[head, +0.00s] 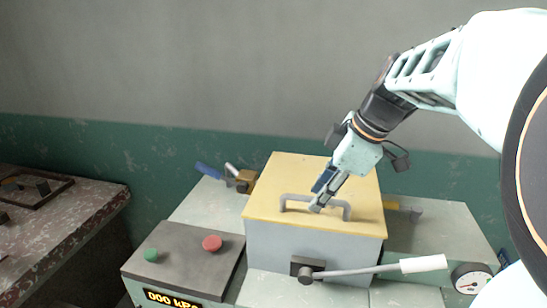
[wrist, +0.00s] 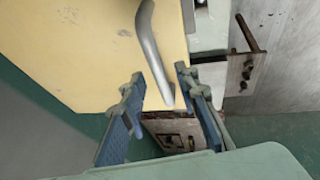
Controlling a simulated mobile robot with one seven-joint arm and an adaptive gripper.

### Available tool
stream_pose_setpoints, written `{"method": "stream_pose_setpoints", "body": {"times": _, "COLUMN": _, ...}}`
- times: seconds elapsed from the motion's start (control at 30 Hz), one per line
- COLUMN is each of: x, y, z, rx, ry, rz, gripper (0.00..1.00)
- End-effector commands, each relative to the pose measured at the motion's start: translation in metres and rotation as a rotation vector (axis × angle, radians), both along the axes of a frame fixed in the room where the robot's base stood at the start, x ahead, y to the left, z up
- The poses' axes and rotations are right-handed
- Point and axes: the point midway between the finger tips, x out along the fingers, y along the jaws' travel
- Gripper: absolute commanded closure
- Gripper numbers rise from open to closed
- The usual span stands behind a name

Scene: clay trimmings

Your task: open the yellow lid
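The yellow lid (head: 292,175) lies flat and closed on a grey box (head: 300,250). A grey bar handle (head: 296,198) stands on the lid. My gripper (head: 318,206) points down at the handle from above, its tips near the middle of the bar. In the wrist view the lid (wrist: 75,45) fills the upper left, and the handle (wrist: 150,45) runs down to between my two blue-padded fingers (wrist: 160,76). The fingers are apart, with gaps visible beside the handle. In the head view the fingers partly hide the handle.
A lever with a white grip (head: 424,264) sticks out at the box's front, near a pressure gauge (head: 471,279). A dark panel with a green button (head: 151,254) and a red button (head: 212,243) stands left. A blue-handled tool (head: 208,170) lies behind. A speckled table (head: 85,220) is far left.

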Motion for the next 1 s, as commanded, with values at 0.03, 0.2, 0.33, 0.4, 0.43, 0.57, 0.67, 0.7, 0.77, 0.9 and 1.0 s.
{"method": "stream_pose_setpoints", "body": {"times": 0.03, "x": 0.0, "y": 0.0, "z": 0.0, "rx": 0.0, "ry": 0.0, "rz": 0.0, "gripper": 0.71}}
{"method": "stream_pose_setpoints", "body": {"times": 0.2, "x": 0.0, "y": 0.0, "z": 0.0, "rx": 0.0, "ry": 0.0, "rz": 0.0, "gripper": 0.81}}
{"method": "stream_pose_setpoints", "body": {"times": 0.33, "x": 0.0, "y": 0.0, "z": 0.0, "rx": 0.0, "ry": 0.0, "rz": 0.0, "gripper": 0.95}}
{"method": "stream_pose_setpoints", "body": {"times": 0.4, "x": 0.0, "y": 0.0, "z": 0.0, "rx": 0.0, "ry": 0.0, "rz": 0.0, "gripper": 1.0}}
{"method": "stream_pose_setpoints", "body": {"times": 0.43, "x": 0.0, "y": 0.0, "z": 0.0, "rx": 0.0, "ry": 0.0, "rz": 0.0, "gripper": 1.0}}
{"method": "stream_pose_setpoints", "body": {"times": 0.57, "x": 0.0, "y": 0.0, "z": 0.0, "rx": 0.0, "ry": 0.0, "rz": 0.0, "gripper": 1.0}}
{"method": "stream_pose_setpoints", "body": {"times": 0.67, "x": 0.0, "y": 0.0, "z": 0.0, "rx": 0.0, "ry": 0.0, "rz": 0.0, "gripper": 1.0}}
{"method": "stream_pose_setpoints", "body": {"times": 0.7, "x": 0.0, "y": 0.0, "z": 0.0, "rx": 0.0, "ry": 0.0, "rz": 0.0, "gripper": 1.0}}
{"method": "stream_pose_setpoints", "body": {"times": 0.77, "x": 0.0, "y": 0.0, "z": 0.001, "rx": 0.0, "ry": 0.0, "rz": 0.0, "gripper": 1.0}}
{"method": "stream_pose_setpoints", "body": {"times": 0.9, "x": 0.005, "y": 0.0, "z": 0.008, "rx": -0.001, "ry": -0.001, "rz": 0.001, "gripper": 1.0}}
{"method": "stream_pose_setpoints", "body": {"times": 1.0, "x": 0.013, "y": 0.0, "z": 0.019, "rx": 0.0, "ry": -0.003, "rz": 0.0, "gripper": 1.0}}
